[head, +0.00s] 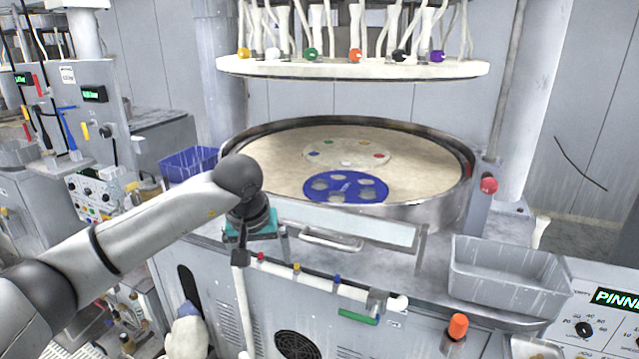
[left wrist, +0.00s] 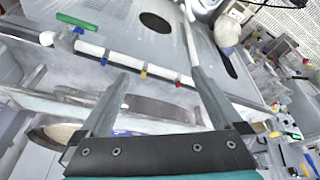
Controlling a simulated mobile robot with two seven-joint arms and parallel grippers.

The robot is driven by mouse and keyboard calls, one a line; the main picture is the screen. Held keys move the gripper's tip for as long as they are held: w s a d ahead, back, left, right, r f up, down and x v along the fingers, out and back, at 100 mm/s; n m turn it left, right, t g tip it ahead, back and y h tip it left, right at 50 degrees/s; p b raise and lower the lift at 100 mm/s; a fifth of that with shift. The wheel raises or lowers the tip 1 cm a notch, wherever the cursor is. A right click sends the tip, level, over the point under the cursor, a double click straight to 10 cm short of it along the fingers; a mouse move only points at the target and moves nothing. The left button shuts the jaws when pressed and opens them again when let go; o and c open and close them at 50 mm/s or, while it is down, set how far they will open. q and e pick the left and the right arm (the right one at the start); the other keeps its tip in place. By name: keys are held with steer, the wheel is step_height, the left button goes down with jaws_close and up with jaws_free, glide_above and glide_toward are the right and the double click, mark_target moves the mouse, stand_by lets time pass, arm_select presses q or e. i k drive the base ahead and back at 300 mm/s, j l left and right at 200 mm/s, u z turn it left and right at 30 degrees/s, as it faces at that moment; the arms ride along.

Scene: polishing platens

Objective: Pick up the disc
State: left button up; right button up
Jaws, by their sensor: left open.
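A blue disc (head: 345,188) with several round holes lies flat on the near part of the large beige platen (head: 270,170). A pale disc (head: 347,152) with coloured dots lies behind it on the same platen. My left gripper (left wrist: 160,78) is open, its two fingers spread with nothing held between them. In the head view it hangs left of and in front of the blue disc, outside the platen's rim, before the machine's front. Its fingers are hard to make out there. My right gripper is not in view.
A raised metal rim (head: 440,212) surrounds the platen. The polishing head (head: 350,68) hangs above it. A pipe with coloured fittings (head: 320,285) runs along the machine's front. A grey bin (head: 510,278) stands at right, a blue bin (head: 187,163) at left.

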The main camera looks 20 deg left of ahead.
mark_target(318, 184)
steer(key=i, duration=1.5)
